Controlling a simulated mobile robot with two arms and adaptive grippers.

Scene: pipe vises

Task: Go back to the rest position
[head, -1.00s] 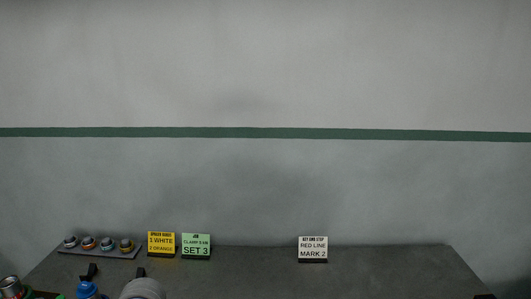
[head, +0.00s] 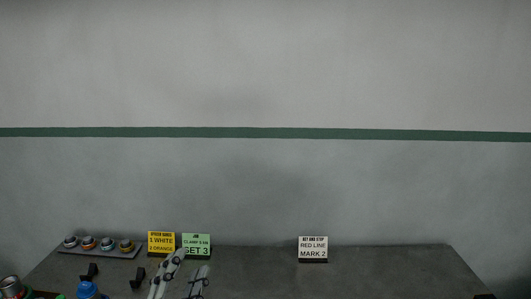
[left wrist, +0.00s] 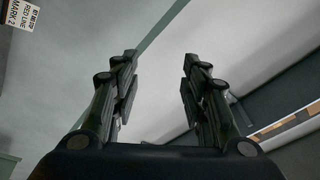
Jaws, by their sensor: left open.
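My left gripper (head: 194,260) rises from the bottom edge of the head view, left of centre. Its two grey fingers are spread apart, with nothing between them. It partly covers the green sign. In the left wrist view the same gripper (left wrist: 160,58) is open and empty, with wall and ceiling surfaces behind it. My right gripper is not in view.
A dark bench (head: 390,268) runs along the wall, its right half mostly clear. A yellow sign (head: 161,243), a green sign (head: 197,241) and a white sign (head: 313,248) stand on it. A tray (head: 98,252) with several coloured-ringed pieces lies at left. A blue object (head: 87,289) shows below.

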